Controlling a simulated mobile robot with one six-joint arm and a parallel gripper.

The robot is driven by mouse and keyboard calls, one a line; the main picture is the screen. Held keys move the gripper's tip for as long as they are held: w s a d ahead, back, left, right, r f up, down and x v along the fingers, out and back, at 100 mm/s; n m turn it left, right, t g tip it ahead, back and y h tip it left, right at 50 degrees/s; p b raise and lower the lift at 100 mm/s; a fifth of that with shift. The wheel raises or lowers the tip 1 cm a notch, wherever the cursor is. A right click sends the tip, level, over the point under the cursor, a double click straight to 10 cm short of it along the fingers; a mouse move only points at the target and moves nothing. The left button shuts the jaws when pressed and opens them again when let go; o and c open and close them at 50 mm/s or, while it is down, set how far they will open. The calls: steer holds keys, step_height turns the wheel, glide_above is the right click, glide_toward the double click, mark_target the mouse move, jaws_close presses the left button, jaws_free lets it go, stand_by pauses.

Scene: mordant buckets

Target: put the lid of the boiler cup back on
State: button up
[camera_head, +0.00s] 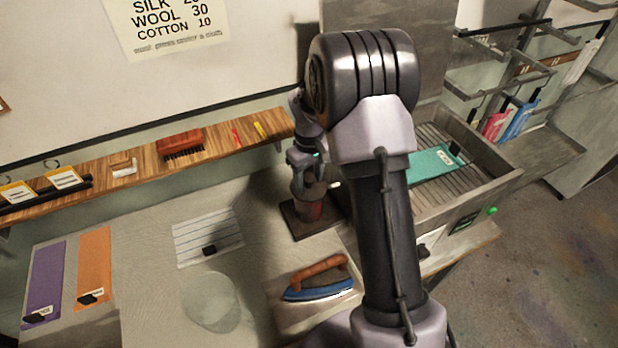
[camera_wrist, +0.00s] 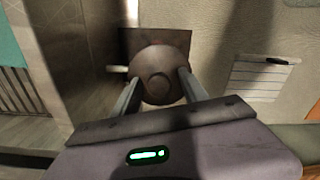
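The boiler cup (camera_head: 313,209) stands on a dark square plate at the back of the table. It is dark brown with a reddish patch. In the wrist view the round brown lid (camera_wrist: 158,66), with a small knob at its middle, is seen from above and hides most of what is under it. My gripper (camera_head: 308,178) points down at the cup. In the wrist view my gripper's fingers (camera_wrist: 159,84) are apart, one at each side of the lid. I cannot tell whether they press on its edge, or whether the lid rests on the cup.
The dark plate (camera_wrist: 182,42) also shows in the wrist view. An iron (camera_head: 318,281) stands in front of the cup, and a lined sheet (camera_head: 205,232) lies left of it. A wooden shelf (camera_head: 215,145) runs behind. A slatted tray (camera_head: 483,176) with a teal cloth is at right.

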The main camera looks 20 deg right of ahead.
step_height(320, 180, up, 17)
steer(key=p, duration=0.3)
steer(key=shift+r, duration=0.2)
